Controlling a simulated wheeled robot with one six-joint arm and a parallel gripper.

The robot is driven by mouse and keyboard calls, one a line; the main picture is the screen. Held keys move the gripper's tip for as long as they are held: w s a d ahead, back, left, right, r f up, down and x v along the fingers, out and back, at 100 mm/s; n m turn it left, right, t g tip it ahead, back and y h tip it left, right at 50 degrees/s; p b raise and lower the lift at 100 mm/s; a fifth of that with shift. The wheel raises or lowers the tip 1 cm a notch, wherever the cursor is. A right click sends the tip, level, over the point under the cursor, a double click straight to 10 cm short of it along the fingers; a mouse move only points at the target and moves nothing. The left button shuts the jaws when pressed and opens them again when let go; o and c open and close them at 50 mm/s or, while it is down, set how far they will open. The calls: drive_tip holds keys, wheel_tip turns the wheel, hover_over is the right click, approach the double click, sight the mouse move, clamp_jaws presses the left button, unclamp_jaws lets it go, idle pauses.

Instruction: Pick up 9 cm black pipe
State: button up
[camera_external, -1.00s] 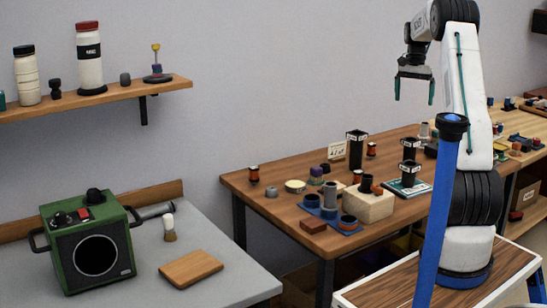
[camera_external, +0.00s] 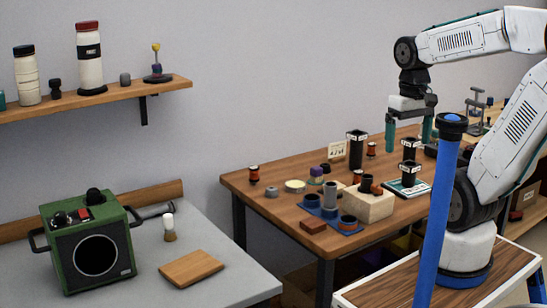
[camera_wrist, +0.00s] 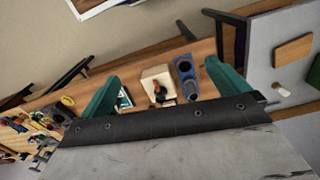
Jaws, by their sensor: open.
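Several black pipes with white labels stand upright on the wooden table in the external view: a tall one (camera_external: 357,150) at the back, one (camera_external: 411,149) to its right, and one (camera_external: 408,174) on a white-and-green book. The labels are too small to read, so I cannot tell which is 9 cm. My gripper (camera_external: 409,146) is above the table's back right part, with its green fingers apart and nothing between them. In the wrist view my gripper (camera_wrist: 160,75) is open above the table; the pipes are not clearly distinguishable there.
A wooden block (camera_external: 367,206) and blue tray (camera_external: 345,226) with cylinders sit near the table's front. A blue post (camera_external: 438,210) stands before my arm. The grey table (camera_external: 215,235) at left holds a green speaker box (camera_external: 65,240) and wooden board (camera_external: 191,268).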

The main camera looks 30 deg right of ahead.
drive_tip(key=s+a, duration=0.1)
drive_tip(key=s+a+r+n+t, duration=0.1)
drive_tip(key=shift+s+a, duration=0.25)
drive_tip(key=shift+s, duration=0.05)
drive_tip(key=c, duration=0.5)
